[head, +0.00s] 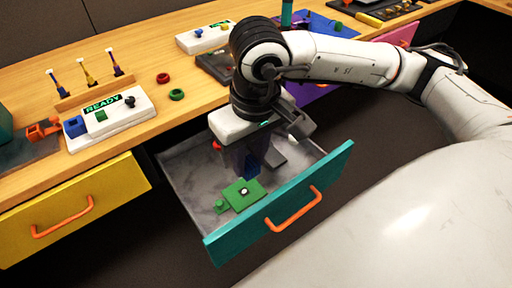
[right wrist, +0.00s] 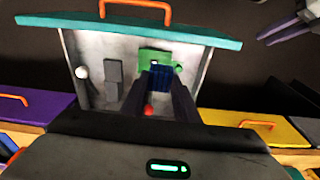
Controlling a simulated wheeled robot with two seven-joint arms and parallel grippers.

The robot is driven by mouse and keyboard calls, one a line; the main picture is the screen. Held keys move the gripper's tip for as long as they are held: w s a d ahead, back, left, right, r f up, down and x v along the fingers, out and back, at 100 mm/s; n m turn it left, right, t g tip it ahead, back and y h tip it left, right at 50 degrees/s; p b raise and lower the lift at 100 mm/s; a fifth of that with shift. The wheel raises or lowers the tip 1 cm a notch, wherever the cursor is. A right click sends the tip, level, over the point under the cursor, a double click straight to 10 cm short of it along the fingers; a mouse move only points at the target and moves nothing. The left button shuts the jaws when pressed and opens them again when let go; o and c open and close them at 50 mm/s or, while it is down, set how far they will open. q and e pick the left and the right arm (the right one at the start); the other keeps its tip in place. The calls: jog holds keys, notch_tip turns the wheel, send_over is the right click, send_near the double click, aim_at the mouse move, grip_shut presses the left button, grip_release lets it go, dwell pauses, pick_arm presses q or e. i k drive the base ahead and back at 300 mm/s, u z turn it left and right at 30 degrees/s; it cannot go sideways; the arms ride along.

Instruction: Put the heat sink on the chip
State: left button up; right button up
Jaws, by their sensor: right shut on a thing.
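A green board (head: 236,195) lies on the floor of the open teal drawer. A small black-and-white part (head: 243,191) sits on it; I cannot tell whether that is the chip. In the right wrist view the board (right wrist: 154,55) is partly covered by the blue finned heat sink (right wrist: 160,78). My right gripper (head: 262,157) reaches down into the drawer, shut on the heat sink (head: 250,167), just behind the board. I cannot tell if the heat sink touches anything below. A grey gripper, seemingly my left, shows at the right wrist view's upper right (right wrist: 288,27).
The teal drawer front (head: 285,205) and grey walls surround my right gripper. A red ball (right wrist: 148,110) and a grey block (right wrist: 115,78) are in the drawer. The wooden desk above holds a white READY panel (head: 112,118).

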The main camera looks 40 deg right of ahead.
aim_at(244, 191)
jog(key=u, duration=3.35)
jog(key=k, duration=1.2)
jog(key=z, duration=2.2)
